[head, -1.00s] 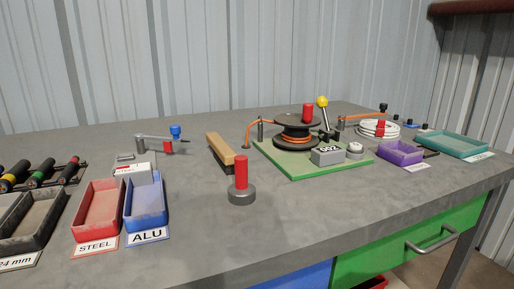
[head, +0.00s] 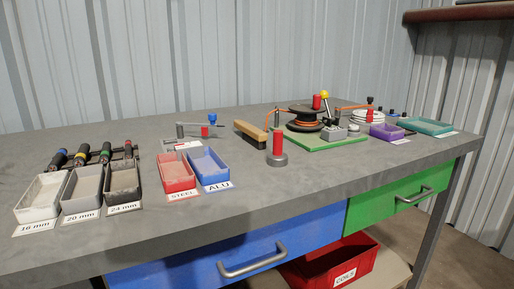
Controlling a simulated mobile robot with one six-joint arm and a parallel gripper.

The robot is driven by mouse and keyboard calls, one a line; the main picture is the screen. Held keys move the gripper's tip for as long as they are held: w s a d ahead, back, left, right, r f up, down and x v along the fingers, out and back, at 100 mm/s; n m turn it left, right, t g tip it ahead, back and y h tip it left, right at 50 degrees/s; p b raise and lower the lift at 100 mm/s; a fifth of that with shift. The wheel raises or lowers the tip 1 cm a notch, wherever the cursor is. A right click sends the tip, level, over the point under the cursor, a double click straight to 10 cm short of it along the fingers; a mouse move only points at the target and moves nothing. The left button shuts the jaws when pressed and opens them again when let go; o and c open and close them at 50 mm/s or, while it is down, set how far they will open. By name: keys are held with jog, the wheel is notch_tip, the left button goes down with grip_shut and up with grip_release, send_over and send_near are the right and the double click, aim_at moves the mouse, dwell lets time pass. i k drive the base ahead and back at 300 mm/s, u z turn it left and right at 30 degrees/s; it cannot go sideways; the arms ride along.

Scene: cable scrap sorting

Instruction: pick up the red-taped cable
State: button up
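A white coiled cable (head: 362,117) with a red band of tape (head: 370,114) lies at the back right of the grey workbench (head: 250,205). It is behind the purple tray (head: 387,132) and to the right of the green board (head: 325,143). It is small in the view and partly covered by things in front. My gripper is not in view.
The green board holds a dark spool (head: 305,117) with orange cable. Labelled trays, such as the blue tray (head: 209,167), line the left front. The bench's middle front is clear.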

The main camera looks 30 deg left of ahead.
aim_at(127, 145)
jog(key=k, duration=1.4)
jog(key=u, duration=1.5)
jog(key=i, duration=0.5)
jog(key=u, duration=0.05)
